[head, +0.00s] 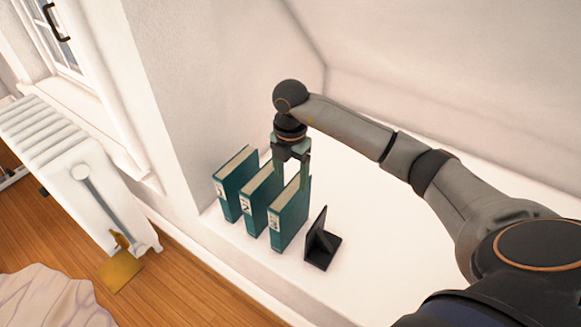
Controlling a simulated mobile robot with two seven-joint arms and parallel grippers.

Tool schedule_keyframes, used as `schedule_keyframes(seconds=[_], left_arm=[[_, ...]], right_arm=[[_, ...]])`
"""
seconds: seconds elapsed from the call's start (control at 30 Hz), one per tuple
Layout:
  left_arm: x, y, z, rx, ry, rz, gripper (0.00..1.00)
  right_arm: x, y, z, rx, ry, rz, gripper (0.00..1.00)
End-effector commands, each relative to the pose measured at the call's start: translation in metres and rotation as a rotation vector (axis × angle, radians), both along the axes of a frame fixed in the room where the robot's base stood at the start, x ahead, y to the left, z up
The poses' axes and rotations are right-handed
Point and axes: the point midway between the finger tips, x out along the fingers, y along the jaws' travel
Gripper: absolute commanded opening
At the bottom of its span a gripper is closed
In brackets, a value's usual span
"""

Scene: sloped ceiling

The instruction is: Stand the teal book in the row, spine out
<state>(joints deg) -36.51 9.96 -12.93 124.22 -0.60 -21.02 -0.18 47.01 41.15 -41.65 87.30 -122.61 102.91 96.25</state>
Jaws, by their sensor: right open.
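Three teal books stand upright in a row on the white ledge, with pale labels on the spines that face me. They are the left book (229,196), the middle book (256,209) and the right book (287,222). Small gaps separate them at the front. My right gripper (291,172) points down at the top of the right book, its jaws open, with one finger to each side of the book's upper rear part. I cannot tell whether the fingers touch it. The gripper hides part of that book's top. My left gripper is out of view.
A black bookend (320,246) stands just right of the right book. The white ledge (385,268) is clear further right. A wall rises behind the row. A white radiator (75,165) stands at the left, above the wooden floor (165,285).

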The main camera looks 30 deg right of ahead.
Motion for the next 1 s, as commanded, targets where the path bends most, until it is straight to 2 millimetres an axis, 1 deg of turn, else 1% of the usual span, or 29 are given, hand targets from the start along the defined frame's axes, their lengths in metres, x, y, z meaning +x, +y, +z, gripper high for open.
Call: schedule_keyframes(seconds=[0.03,0.17,0.23,0.27,0.37,0.4,0.47,0.5,0.57,0.6,0.67,0.7,0.77,0.8,0.87,0.93,0.97,1.0], left_arm=[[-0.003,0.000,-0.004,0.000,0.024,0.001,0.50],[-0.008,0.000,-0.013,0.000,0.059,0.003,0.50],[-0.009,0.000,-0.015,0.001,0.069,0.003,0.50],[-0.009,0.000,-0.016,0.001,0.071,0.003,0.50],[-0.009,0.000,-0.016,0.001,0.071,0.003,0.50],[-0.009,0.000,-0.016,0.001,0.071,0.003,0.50],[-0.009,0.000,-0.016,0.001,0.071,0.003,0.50],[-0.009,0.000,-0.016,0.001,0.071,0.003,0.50],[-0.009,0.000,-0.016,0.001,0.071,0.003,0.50],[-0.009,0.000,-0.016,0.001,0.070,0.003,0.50],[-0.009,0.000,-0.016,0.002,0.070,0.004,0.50],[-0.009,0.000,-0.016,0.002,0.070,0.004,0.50],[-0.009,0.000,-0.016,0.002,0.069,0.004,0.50],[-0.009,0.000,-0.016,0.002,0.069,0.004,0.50],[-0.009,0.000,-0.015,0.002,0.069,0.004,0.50],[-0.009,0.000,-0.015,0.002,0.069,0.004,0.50],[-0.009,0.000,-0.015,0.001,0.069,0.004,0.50],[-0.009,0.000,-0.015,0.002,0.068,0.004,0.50]], right_arm=[[0.000,0.000,0.006,-0.001,-0.001,0.000,0.75],[-0.001,0.002,0.011,0.007,0.001,0.006,0.75],[-0.003,0.014,0.006,0.047,0.001,0.036,0.75],[-0.005,0.024,0.002,0.082,0.001,0.062,0.75],[-0.018,0.075,-0.014,0.269,-0.011,0.185,0.75],[-0.027,0.104,-0.020,0.380,-0.023,0.243,0.75],[-0.043,0.153,-0.021,0.584,-0.059,0.327,0.75],[-0.056,0.187,-0.017,0.740,-0.096,0.369,0.75],[-0.073,0.232,0.001,0.977,-0.173,0.393,0.75],[-0.081,0.255,0.017,1.125,-0.235,0.380,0.75],[-0.088,0.278,0.043,1.327,-0.338,0.317,0.75],[-0.088,0.286,0.060,1.443,-0.412,0.247,0.75],[-0.084,0.287,0.082,1.583,-0.525,0.100,0.75],[-0.079,0.282,0.092,1.651,-0.598,-0.020,0.75],[-0.069,0.266,0.098,1.709,-0.694,-0.226,0.75],[-0.059,0.240,0.090,1.708,-0.777,-0.496,0.75],[-0.057,0.228,0.082,1.688,-0.800,-0.613,0.75],[-0.056,0.212,0.066,1.643,-0.815,-0.767,0.75]])
